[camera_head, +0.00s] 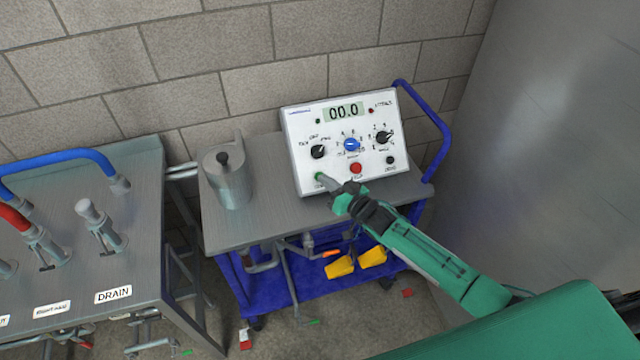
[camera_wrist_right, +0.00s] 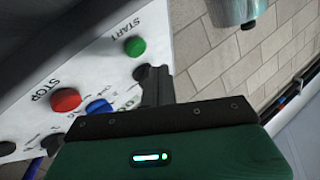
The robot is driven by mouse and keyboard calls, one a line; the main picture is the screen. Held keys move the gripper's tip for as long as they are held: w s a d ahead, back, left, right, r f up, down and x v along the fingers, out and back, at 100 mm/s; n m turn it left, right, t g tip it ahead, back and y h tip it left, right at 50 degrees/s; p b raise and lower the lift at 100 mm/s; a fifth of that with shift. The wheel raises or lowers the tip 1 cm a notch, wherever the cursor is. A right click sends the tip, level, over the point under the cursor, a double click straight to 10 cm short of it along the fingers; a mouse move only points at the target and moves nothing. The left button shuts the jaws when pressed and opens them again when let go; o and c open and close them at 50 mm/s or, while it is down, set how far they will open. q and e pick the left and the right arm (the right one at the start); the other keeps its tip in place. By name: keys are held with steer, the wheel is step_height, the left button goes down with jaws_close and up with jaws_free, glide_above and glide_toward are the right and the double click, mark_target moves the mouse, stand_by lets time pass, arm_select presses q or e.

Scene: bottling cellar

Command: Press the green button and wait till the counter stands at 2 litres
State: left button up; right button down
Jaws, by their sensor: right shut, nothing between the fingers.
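A white control box (camera_head: 303,133) stands on a trolley, and its display (camera_head: 343,112) reads 00.0. The green button (camera_head: 319,177) is at the lower left of its sloped face. It is labelled START in the right wrist view (camera_wrist_right: 135,46). The red STOP button (camera_head: 356,168) is to its right, also plain in the wrist view (camera_wrist_right: 66,99). My right gripper (camera_head: 326,182) is shut and empty, its fingertips close beside the green button. In the wrist view the fingertips (camera_wrist_right: 150,72) show just below the button; I cannot tell whether they touch the box. My left gripper is out of view.
The box also has a blue knob (camera_head: 352,144) and black knobs (camera_head: 318,151). A metal can (camera_head: 230,178) stands left of it on the trolley (camera_head: 262,222). A bench (camera_head: 130,215) with hoses and valves is at left. A brick wall (camera_head: 180,60) stands behind.

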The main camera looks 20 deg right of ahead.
mark_target(317, 174)
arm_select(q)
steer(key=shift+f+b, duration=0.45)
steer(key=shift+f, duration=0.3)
arm_select(e)
steer(key=shift+w+f, duration=0.6)
steer(key=shift+w, duration=0.05)
arm_select(q)
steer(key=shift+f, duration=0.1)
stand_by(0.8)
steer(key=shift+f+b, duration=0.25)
steer(key=shift+b, duration=0.05)
arm_select(e)
steer(key=shift+w+f, duration=0.25)
steer(key=shift+w, duration=0.05)
